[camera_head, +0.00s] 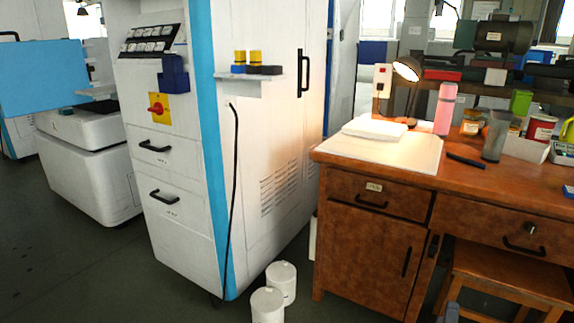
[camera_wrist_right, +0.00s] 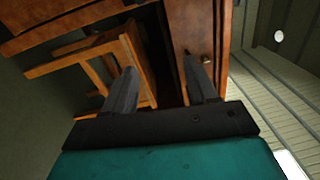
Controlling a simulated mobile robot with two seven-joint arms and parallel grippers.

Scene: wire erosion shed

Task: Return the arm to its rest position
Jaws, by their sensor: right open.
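My right gripper (camera_wrist_right: 161,78) is open and empty in the right wrist view, its two dark fingers apart. In the head view only a small grey part of it (camera_head: 451,312) shows at the bottom edge, in front of the desk. Beyond its fingers, the wrist view shows the wooden stool (camera_wrist_right: 92,70) and the desk's brown front (camera_wrist_right: 195,30). No object is between the fingers. My left gripper is not in view.
The brown desk (camera_head: 372,207) holds a lit lamp (camera_head: 407,70), a pink bottle (camera_head: 445,108) and several containers. The stool (camera_head: 510,272) stands under it. A white machine cabinet (camera_head: 270,130) is at centre, with two white canisters (camera_head: 267,305) (camera_head: 281,280) on the floor. Floor at left front is clear.

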